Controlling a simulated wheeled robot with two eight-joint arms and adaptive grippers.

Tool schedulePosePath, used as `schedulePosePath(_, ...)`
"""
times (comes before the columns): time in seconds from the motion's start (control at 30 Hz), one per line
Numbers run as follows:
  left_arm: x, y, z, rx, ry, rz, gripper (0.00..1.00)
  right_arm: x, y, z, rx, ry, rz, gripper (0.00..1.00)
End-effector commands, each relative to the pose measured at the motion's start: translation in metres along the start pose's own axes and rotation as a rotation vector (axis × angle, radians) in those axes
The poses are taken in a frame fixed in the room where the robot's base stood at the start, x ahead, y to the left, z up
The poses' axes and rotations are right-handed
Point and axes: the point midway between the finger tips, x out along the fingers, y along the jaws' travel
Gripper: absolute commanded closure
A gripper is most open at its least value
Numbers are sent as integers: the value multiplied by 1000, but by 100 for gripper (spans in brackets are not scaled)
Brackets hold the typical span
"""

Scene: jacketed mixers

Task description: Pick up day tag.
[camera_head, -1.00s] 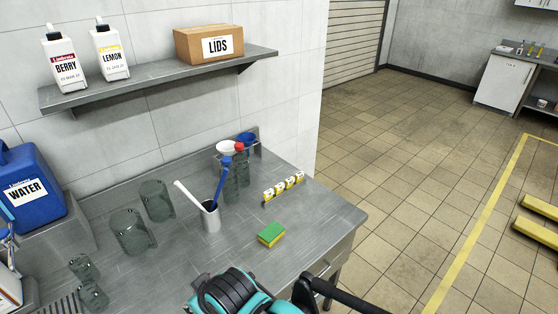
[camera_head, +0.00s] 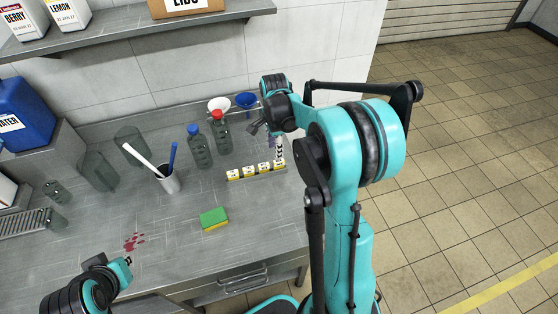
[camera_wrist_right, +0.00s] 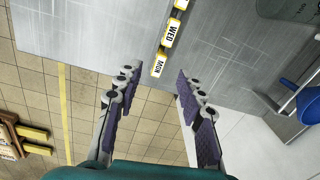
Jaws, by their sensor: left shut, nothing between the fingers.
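The yellow-and-white day tags stand in a row on a narrow rack at the right part of the grey bench. The MON tag (camera_wrist_right: 159,66) is at the near end of the row in the right wrist view, with the WED tag (camera_wrist_right: 170,34) beyond it. The row's right-end tag (camera_head: 279,165) is partly covered by my right gripper (camera_head: 279,152) in the head view. In its wrist view, my right gripper (camera_wrist_right: 157,92) is open and empty, its fingertips either side of the row's line, short of MON. My left gripper (camera_head: 123,270) is low at the left, shut and empty.
A green-yellow sponge (camera_head: 214,218) lies in front of the tags. Bottles (camera_head: 221,132) with red and blue caps stand behind them, and a cup (camera_head: 168,183) with utensils stands left. Red spots (camera_head: 134,242) mark the bench. A shelf (camera_head: 130,29) overhangs the back.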

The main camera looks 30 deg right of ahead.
Motion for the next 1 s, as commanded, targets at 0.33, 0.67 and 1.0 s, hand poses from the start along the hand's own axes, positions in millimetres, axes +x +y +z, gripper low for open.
schedulePosePath(0.33, 2, 0, 2, 0, 0, 0, 100, 38, -8, -12, 126, -4, 42, 61)
schedulePosePath(0.67, 17, 0, 12, 0, 0, 0, 100, 78, -3, -17, 124, -4, 40, 61)
schedulePosePath(1.0, 19, 0, 14, 0, 0, 0, 100, 92, -2, -16, 122, -4, 40, 61)
